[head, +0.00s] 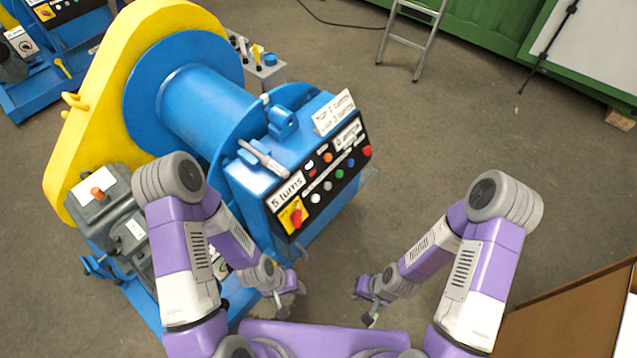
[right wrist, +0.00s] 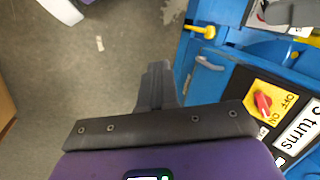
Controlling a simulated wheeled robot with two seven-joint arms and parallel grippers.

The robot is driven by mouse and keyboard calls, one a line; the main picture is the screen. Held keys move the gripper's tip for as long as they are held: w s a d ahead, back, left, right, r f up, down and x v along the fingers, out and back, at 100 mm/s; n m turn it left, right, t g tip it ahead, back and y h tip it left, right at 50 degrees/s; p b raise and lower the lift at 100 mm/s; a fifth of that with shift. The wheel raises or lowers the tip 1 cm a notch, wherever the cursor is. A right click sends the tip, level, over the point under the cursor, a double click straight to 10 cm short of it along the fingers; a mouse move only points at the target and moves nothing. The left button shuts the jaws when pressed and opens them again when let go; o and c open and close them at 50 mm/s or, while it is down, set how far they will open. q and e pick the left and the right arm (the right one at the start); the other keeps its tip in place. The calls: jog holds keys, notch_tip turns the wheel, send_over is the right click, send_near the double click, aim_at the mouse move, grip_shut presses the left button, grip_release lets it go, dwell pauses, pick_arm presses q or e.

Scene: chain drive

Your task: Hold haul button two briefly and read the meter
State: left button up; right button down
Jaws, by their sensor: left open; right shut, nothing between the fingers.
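The blue winch has a black control panel (head: 330,172) with several coloured buttons, among them a green one (head: 339,174), a blue one (head: 350,163) and an orange one (head: 328,157). The button labels are too small to read, so I cannot tell which is haul button two. A white plate (head: 348,134) at the panel's upper right may be the meter; its reading is unclear. My left gripper (head: 290,297) is open and empty below the panel. My right gripper (head: 364,306) is shut and empty, right of it; its closed fingers (right wrist: 157,88) touch nothing in the right wrist view.
A red rotary switch on a yellow plate (right wrist: 264,102) marked OFF and ON sits beside a "5 turns" card (head: 287,192). A blue drum (head: 208,110) and yellow guard (head: 95,110) stand behind. A ladder (head: 412,40) stands far back. Floor right of the winch is clear.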

jog(key=s, duration=0.2)
jog(key=n+t+b, duration=0.2)
jog(key=t+b, duration=0.2)
jog(key=t, duration=0.8)
send_near(315, 199)
jog(key=s+d+f, duration=0.1)
jog(key=s+d, duration=0.2)
jog(key=d, duration=0.2)
pick_arm(q)
jog(key=f, duration=0.2)
jog(key=s+f, duration=0.1)
jog(key=f, duration=0.1)
jog(key=shift+s, duration=0.1)
pick_arm(e)
jog(key=w+t, duration=0.1)
jog(key=w+d+r+m+t+h, duration=0.1)
jog(key=w+r+t+h, duration=0.1)
jog(key=w, duration=0.1)
jog(key=shift+d+r, duration=0.1)
jog(key=shift+d, duration=0.3)
pick_arm(q)
jog(key=shift+f+b, duration=2.75)
jog(key=shift+b, duration=0.1)
pick_arm(e)
jog(key=w+a+f, duration=0.4)
jog(key=a, duration=0.2)
jog(key=shift+w+a, duration=0.25)
jog(key=shift+w, duration=0.05)
